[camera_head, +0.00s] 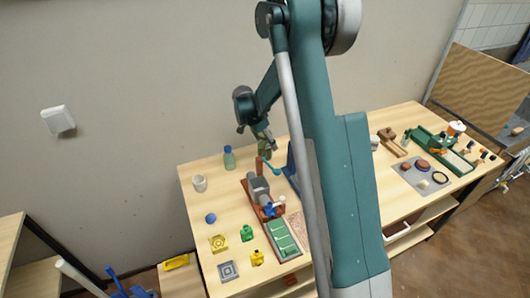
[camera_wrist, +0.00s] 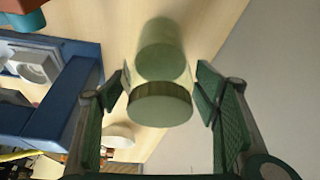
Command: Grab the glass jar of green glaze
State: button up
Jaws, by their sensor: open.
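A glass jar (camera_wrist: 165,62) with pale green contents and a round lid (camera_wrist: 160,106) shows in the middle of the wrist view. My gripper (camera_wrist: 160,76) is open, with one dark green finger on each side of the jar's lid end. Narrow gaps show between the fingers and the jar, so it does not look gripped. In the head view my gripper (camera_head: 262,137) is low over the back of the wooden table, beside a blue frame. The jar is small there and hard to tell from the gripper.
The blue frame (camera_wrist: 62,92) stands close to the left finger. In the head view a green bottle with a blue cap (camera_head: 229,158) and a pale cup (camera_head: 200,183) stand left of my gripper. A grey and brown machine (camera_head: 258,188) stands in front. The wall is behind.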

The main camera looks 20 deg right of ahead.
jog(key=shift+x, duration=1.25)
jog(key=c, duration=1.4)
jog(key=shift+r, duration=0.1)
jog(key=shift+r, duration=4.95)
jog(key=shift+c, duration=0.5)
